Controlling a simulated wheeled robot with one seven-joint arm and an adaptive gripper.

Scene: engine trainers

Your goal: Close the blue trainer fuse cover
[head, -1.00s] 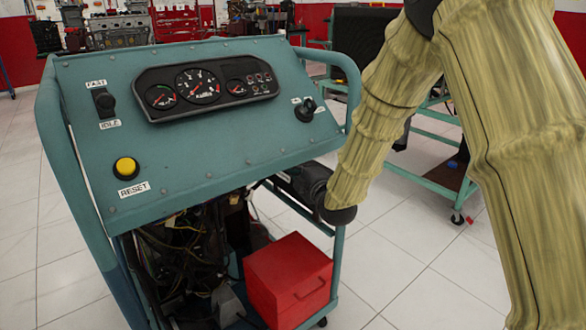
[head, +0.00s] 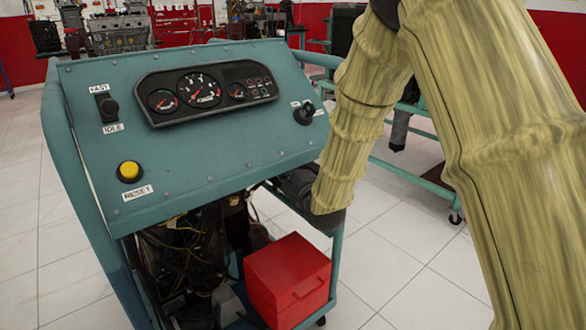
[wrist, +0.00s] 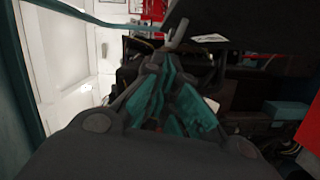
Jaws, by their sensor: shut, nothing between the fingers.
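The blue trainer (head: 220,135) is a teal frame with a sloped panel of gauges, in the head view. My gripper (wrist: 170,88) shows in the wrist view as dark linkages with teal finger parts, drawn together and empty. In the head view its dark body goes in under the right edge of the panel, and its fingers are hidden there. I cannot clearly make out the fuse cover. A dark flat piece (wrist: 240,25) lies just beyond the fingers in the wrist view; I cannot tell whether it is the cover or whether they touch.
A red box (head: 288,277) with a handle sits low in the trainer, below my gripper. Loose wiring (head: 185,245) hangs left of it. The trainer's side rail (head: 337,265) stands close to my wrist.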

